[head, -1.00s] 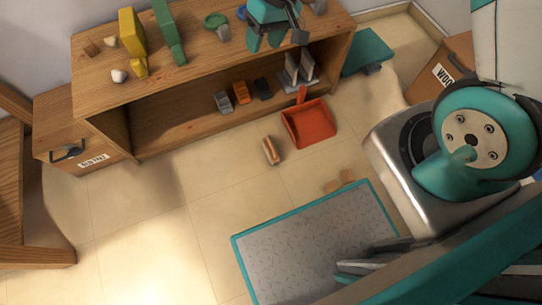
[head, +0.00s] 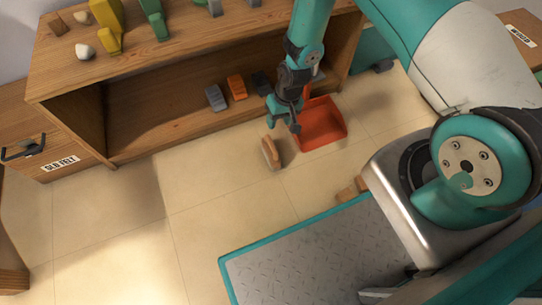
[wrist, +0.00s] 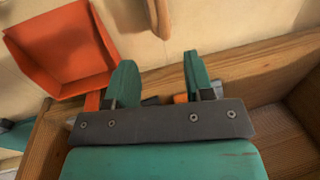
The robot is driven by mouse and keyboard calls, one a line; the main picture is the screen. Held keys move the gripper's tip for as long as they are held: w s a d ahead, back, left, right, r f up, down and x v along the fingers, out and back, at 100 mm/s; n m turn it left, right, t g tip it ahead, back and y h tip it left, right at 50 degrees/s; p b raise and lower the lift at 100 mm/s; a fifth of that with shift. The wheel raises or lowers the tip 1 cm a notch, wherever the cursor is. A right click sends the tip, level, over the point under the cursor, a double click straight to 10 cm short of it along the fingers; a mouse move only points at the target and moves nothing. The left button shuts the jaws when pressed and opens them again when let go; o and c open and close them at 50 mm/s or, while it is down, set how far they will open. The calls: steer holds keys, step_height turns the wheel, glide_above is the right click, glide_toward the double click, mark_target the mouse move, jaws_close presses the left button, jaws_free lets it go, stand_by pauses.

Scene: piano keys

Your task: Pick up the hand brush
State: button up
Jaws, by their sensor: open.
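The hand brush (head: 271,152), with a wooden body, lies on the tiled floor in front of the low wooden shelf. In the wrist view only part of the brush (wrist: 158,15) shows at the top edge. My gripper (head: 283,116) hangs pointing down, just behind the brush on the shelf side, apart from it. In the wrist view my gripper's (wrist: 159,62) two teal fingers are spread with nothing between them, and the brush lies beyond their tips.
An orange-red dustpan (head: 322,128) lies on the floor right of the brush. The wooden shelf (head: 140,135) holds grey, orange and dark blocks. Small wooden blocks (head: 352,188) lie near my teal-edged deck. Floor left of the brush is clear.

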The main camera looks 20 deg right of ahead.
mark_target(272, 142)
steer(key=f+b, duration=0.1)
steer(key=f, duration=0.1)
steer(key=a+f+b, duration=0.1)
steer(key=f, duration=0.1)
steer(key=f+b, duration=0.1)
steer(key=f, duration=0.2)
steer(key=shift+a+f, duration=0.1)
steer(key=shift+a, duration=0.15)
steer(key=f+b, duration=0.2)
steer(key=a+f+b, duration=0.1)
steer(key=f+b, duration=0.1)
steer(key=f, duration=0.1)
steer(key=shift+s+a, duration=0.15)
steer(key=shift+a, duration=0.05)
jaws_close()
